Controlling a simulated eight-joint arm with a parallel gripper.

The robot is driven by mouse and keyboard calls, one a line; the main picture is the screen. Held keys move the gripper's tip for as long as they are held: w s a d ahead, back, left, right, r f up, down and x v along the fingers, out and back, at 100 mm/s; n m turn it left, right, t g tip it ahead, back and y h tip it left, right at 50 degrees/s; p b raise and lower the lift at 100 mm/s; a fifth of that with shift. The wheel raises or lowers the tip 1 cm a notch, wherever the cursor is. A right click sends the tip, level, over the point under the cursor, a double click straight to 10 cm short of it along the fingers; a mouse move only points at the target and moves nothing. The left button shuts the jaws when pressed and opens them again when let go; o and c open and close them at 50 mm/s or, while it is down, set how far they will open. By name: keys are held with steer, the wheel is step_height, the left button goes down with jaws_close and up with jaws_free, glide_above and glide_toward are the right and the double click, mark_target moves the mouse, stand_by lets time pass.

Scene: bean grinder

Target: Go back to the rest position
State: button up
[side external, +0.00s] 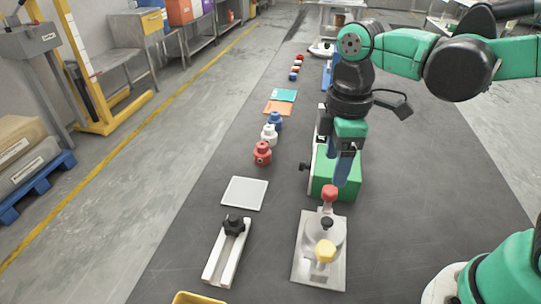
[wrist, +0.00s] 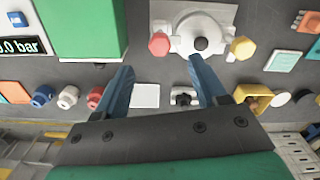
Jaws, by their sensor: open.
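My gripper (side external: 343,178) points down with its blue fingers apart and nothing between them. In the wrist view my gripper (wrist: 162,66) has its two fingertips spread well apart. The grinder-like fixture is a pale plate (side external: 305,273) carrying a round white body, a red knob (side external: 330,193), a black knob (side external: 326,222) and a yellow knob (side external: 325,251). In the side view the fingertips appear just above and behind the red knob; in the wrist view the red knob (wrist: 159,44) lies beyond them, apart from both fingers. No marker of the rest position shows.
A green box (side external: 348,185) stands close behind the fixture, near my gripper. A white rail with a black clamp (side external: 233,225), a pale square plate (side external: 245,193) and red, white and blue bottle-like pieces (side external: 262,153) line the left. A yellow bin (side external: 195,298) is at the front edge.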

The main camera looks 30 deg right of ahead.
steer(key=d+m+t, duration=0.6)
steer(key=m+t, duration=0.1)
steer(key=m, duration=0.4)
steer(key=shift+r, duration=0.4)
steer(key=shift+d, duration=0.1)
